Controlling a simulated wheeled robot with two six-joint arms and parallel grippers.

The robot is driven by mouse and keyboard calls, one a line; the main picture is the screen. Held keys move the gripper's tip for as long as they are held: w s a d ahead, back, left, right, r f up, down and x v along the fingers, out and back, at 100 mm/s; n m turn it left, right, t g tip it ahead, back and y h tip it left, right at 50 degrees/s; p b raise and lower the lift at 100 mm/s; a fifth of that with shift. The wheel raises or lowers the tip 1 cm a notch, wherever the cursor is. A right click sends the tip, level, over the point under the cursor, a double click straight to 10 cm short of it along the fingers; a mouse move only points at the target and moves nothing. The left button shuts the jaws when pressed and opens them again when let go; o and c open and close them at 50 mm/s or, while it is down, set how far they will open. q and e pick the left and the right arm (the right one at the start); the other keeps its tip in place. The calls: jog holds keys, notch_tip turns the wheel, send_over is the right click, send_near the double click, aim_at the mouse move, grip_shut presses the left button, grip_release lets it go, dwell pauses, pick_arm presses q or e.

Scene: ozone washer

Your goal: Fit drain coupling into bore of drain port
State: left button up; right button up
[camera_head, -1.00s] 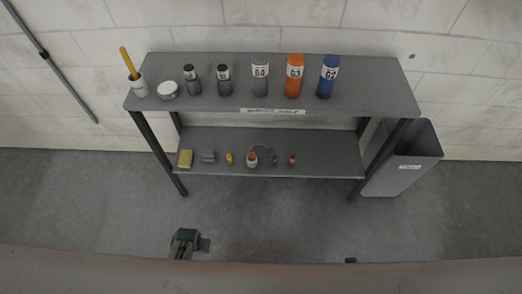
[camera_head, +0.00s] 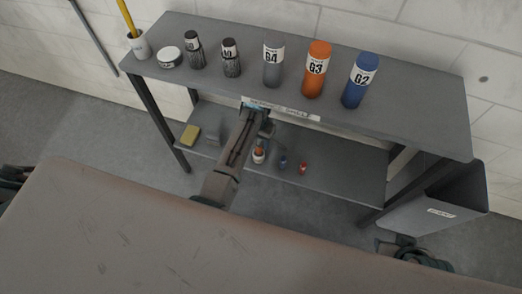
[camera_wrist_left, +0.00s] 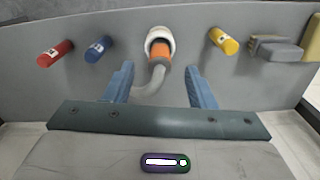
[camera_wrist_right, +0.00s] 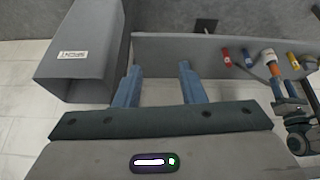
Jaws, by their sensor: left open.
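A white-collared orange fitting with a grey hose, which looks like the drain coupling (camera_head: 259,154), rests on the lower shelf. In the left wrist view this coupling (camera_wrist_left: 159,48) shows ahead of and between the fingertips, with its hose curving down. My left gripper (camera_wrist_left: 159,70) is open, with nothing held; in the head view it reaches to the shelf front and partly hides the lower shelf. My right gripper (camera_wrist_right: 160,68) is open and empty, low beside the bin. In the right wrist view the coupling (camera_wrist_right: 269,58) is at the right. I cannot identify the drain port or its bore.
The lower shelf (camera_head: 335,184) also holds red (camera_wrist_left: 55,54), blue (camera_wrist_left: 97,49) and yellow (camera_wrist_left: 224,41) cylinders, a grey piece (camera_head: 213,137) and a yellow sponge (camera_head: 190,134). The upper shelf (camera_head: 410,112) carries labelled bottles. A grey bin (camera_head: 432,205) stands right.

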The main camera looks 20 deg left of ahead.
aim_at(259, 144)
pick_arm(q)
notch_tip(259, 144, down, 5)
jog(key=shift+w+r+b, duration=0.1)
jog(key=shift+w+b, duration=0.05)
jog(key=shift+b, duration=0.5)
jog(key=shift+f, duration=0.25)
grip_shut()
pick_arm(e)
jog(key=shift+w+a+f+t+y, duration=0.4)
jog(key=shift+w+a+f+t, duration=0.2)
jog(key=shift+f+t, duration=0.1)
